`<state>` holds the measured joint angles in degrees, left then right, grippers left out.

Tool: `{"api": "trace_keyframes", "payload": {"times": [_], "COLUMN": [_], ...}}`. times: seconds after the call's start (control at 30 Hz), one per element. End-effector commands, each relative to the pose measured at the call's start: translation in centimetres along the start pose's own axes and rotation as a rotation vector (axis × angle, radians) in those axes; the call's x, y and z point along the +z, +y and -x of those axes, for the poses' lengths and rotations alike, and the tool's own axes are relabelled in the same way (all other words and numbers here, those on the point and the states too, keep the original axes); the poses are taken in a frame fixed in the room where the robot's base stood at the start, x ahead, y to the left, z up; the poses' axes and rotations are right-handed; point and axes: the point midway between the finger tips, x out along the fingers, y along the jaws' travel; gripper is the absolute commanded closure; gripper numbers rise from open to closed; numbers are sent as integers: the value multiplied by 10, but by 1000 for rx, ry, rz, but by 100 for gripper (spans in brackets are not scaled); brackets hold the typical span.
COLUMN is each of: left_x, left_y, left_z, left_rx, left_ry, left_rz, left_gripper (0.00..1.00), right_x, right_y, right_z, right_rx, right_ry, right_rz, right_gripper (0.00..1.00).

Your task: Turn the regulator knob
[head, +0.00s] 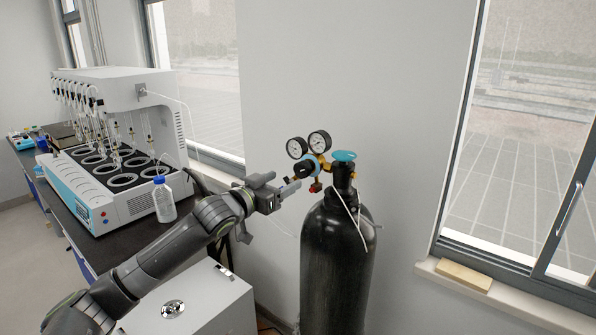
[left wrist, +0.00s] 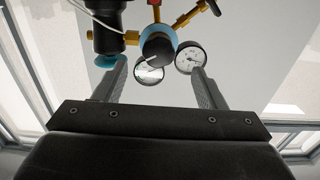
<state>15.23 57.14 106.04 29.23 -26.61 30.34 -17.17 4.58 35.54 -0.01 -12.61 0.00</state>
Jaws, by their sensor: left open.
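The regulator knob (head: 305,170) is black and sits on the front of the blue-ringed brass regulator (head: 322,165), below two round gauges (head: 319,141). In the left wrist view the knob (left wrist: 157,50) lies between the two finger lines, with a blue ring around it. My left gripper (head: 290,190) is open and empty, just left of and below the knob. Its fingers (left wrist: 159,68) stand apart on either side, and I see no contact with the knob. The regulator is fixed to a black gas cylinder (head: 337,255). My right gripper is in neither view.
A teal valve wheel (head: 345,156) tops the cylinder beside the regulator. A white multi distiller (head: 140,120) and a blue-capped bottle (head: 163,200) stand on the dark bench at left. A grey-white cabinet (head: 205,300) is below my left arm. A windowsill (head: 510,300) is at right.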

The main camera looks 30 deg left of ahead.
Motion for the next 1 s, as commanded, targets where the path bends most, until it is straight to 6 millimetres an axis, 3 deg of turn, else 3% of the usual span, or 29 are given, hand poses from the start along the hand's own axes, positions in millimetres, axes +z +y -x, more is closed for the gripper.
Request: {"api": "trace_keyframes", "payload": {"times": [0.3,0.5,0.93,1.0], "left_x": [-2,-1,0,0], "left_y": [2,1,2,1], "left_z": [-46,-65,-71,-71], "left_rx": [4,2,3,3], "left_ry": [0,0,-1,-1], "left_rz": [6,2,-1,-1], "left_gripper": [36,36,36,45], "right_x": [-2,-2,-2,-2], "right_y": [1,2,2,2], "right_z": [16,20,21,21], "right_rx": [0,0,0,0], "right_ry": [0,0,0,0], "right_rz": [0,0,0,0], "right_gripper": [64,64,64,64]}}
